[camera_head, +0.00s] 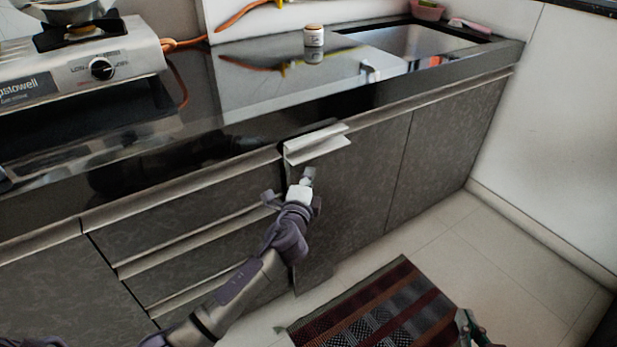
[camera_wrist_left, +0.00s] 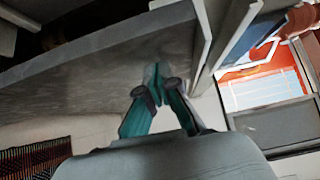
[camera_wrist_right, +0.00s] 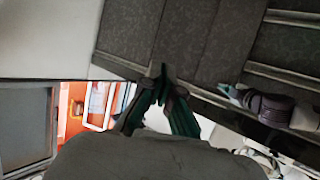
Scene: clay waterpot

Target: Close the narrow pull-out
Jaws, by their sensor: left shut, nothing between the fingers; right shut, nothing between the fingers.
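The narrow pull-out (camera_head: 335,200) has a dark patterned front with a light metal handle strip (camera_head: 318,143) on top. It stands slightly forward of the cabinet line, left of a flush dark door. My left gripper (camera_head: 307,176) is shut and empty in front of its upper part, just below the handle; I cannot tell whether it touches. In the left wrist view the shut fingertips (camera_wrist_left: 153,75) lie against the view of a grey panel. My right gripper (camera_head: 468,328) is at the lower right, away from the pull-out; its fingers are shut in the right wrist view (camera_wrist_right: 162,78).
Drawers (camera_head: 190,225) with metal strips stand left of the pull-out. A black counter (camera_head: 240,125) runs above, with a stove (camera_head: 75,75), a small jar (camera_head: 314,37) and a sink. A striped rug (camera_head: 385,310) lies on the floor. The right floor is open.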

